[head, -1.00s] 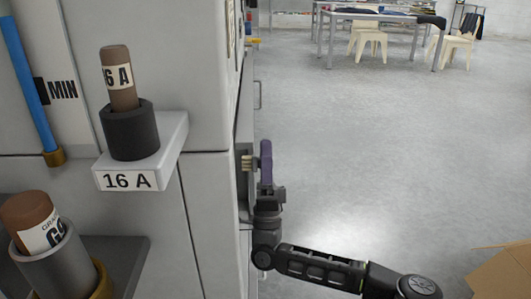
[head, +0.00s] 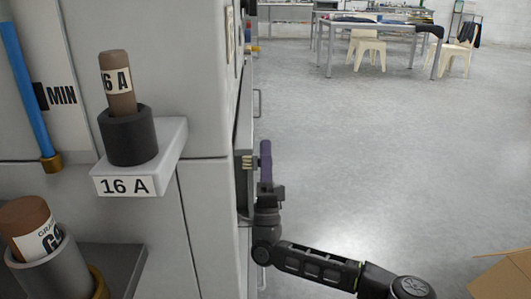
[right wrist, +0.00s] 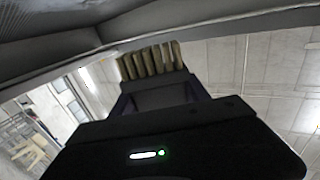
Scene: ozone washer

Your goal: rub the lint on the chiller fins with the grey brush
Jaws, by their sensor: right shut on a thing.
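The brush (head: 265,162) has a purplish-grey handle and tan bristles that point left, at the open side of the tall grey machine. My right gripper (head: 268,191) is shut on the brush and holds it upright just outside that opening. In the right wrist view the bristles (right wrist: 150,62) rise beyond my dark gripper body, close below a grey panel edge. I cannot tell whether the bristles touch anything. The chiller fins and the lint cannot be made out; the machine's front wall hides the inside in the head view. My left gripper is not in view.
The grey machine (head: 205,225) fills the left side. A ledge marked 16 A (head: 125,186) holds a brown cartridge fuse (head: 120,92) in a black holder. A cardboard box (head: 500,272) is at lower right. Open floor lies right of the machine; tables and chairs stand far back.

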